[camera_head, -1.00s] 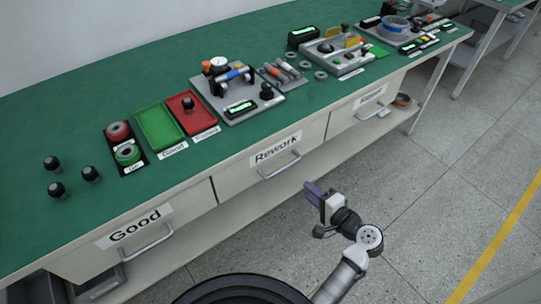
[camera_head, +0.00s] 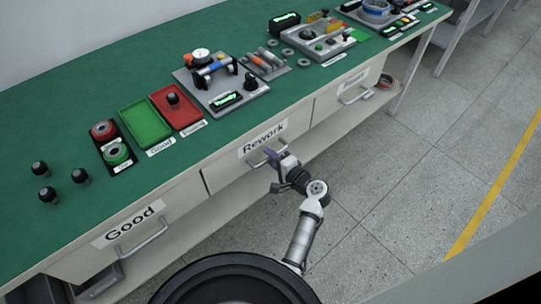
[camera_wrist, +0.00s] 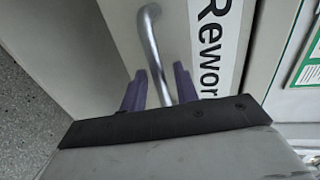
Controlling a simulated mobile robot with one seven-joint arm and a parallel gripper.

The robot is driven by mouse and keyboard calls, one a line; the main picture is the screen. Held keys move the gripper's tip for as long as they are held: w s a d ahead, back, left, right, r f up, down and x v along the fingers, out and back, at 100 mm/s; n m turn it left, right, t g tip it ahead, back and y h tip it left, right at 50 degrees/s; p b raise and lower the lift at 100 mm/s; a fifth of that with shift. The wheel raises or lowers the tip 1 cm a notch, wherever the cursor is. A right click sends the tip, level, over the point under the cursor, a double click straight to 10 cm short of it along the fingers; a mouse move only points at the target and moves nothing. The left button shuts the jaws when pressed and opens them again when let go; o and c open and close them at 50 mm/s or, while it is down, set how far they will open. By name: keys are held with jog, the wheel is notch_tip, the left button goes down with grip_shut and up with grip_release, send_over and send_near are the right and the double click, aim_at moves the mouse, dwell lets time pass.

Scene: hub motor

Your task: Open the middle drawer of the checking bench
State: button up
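The middle drawer (camera_head: 297,122) of the checking bench is labelled Rework and looks closed, its front level with the drawers beside it. Its metal bar handle (camera_wrist: 153,42) stands out from the front. My gripper (camera_head: 273,160) is at this handle in the head view. In the wrist view, its two purple fingers (camera_wrist: 160,88) are apart, one on each side of the handle bar, with small gaps visible. The fingers partly hide the handle in the head view.
The Good drawer (camera_head: 165,215) is to the left and another labelled drawer (camera_head: 335,100) to the right; both look closed. The green bench top (camera_head: 95,210) carries trays, fixtures and small parts. The floor (camera_head: 390,190) in front is clear.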

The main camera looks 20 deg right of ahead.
jog(key=shift+w+a, duration=0.1)
jog(key=shift+w, duration=0.15)
grip_shut()
jog(key=shift+f, duration=0.1)
